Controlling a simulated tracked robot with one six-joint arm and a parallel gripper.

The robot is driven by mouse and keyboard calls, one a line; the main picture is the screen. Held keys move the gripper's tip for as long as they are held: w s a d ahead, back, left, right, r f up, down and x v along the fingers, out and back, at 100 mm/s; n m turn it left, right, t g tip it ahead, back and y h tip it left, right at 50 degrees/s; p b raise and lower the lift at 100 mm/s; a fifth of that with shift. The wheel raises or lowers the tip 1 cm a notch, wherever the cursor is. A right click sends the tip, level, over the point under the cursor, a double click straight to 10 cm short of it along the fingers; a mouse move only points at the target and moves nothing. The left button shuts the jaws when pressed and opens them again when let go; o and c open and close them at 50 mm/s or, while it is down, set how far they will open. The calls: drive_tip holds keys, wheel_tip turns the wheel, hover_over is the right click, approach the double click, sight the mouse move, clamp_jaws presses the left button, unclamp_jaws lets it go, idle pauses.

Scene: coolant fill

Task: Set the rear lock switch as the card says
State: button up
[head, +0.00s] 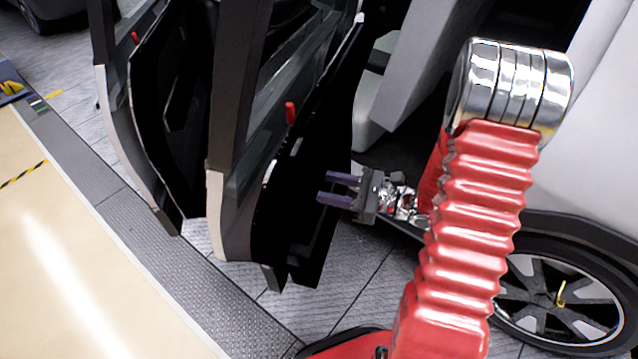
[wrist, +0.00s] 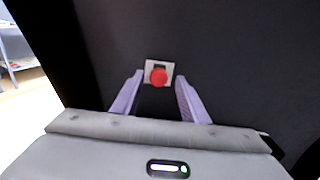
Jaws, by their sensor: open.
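In the wrist view a red knob (wrist: 158,76) sits on a small pale plate (wrist: 150,66) on a dark panel. It shows between and just beyond my two purple fingertips (wrist: 159,82), which are apart with nothing between them. In the head view my gripper (head: 339,188) is open and points left at the dark edge of an open car door (head: 318,185). The knob is hidden in the head view. Whether the fingers touch the panel cannot be told. No card shows in either view.
Another open door (head: 160,110) stands further left, with a red tab (head: 135,38). A red tab (head: 290,113) also shows on the nearer door. The car's wheel (head: 560,295) is at lower right. Bare floor (head: 90,270) lies to the left.

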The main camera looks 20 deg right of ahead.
drive_tip(key=v, duration=1.4)
idle(0.7)
drive_tip(key=s+a+f+n+g+h, duration=0.2)
drive_tip(key=s+a+n+g+h, duration=0.15)
drive_tip(key=s+n+g, duration=0.3)
drive_tip(key=s+a+f+n+g+h, duration=0.2)
drive_tip(key=s+n+g+h, duration=0.3)
drive_tip(key=n, duration=0.2)
drive_tip(key=a+r+n+t+h, duration=0.3)
drive_tip(key=a+r+n, duration=0.2)
drive_tip(key=r, duration=0.3)
drive_tip(key=w+a+r+n+t+h, duration=0.1)
drive_tip(key=a+r+n+t+h, duration=0.2)
drive_tip(key=r+n, duration=0.4)
drive_tip(key=shift+w+a+r, duration=0.2)
drive_tip(key=shift+a+r, duration=0.6)
drive_tip(key=shift+a, duration=0.1)
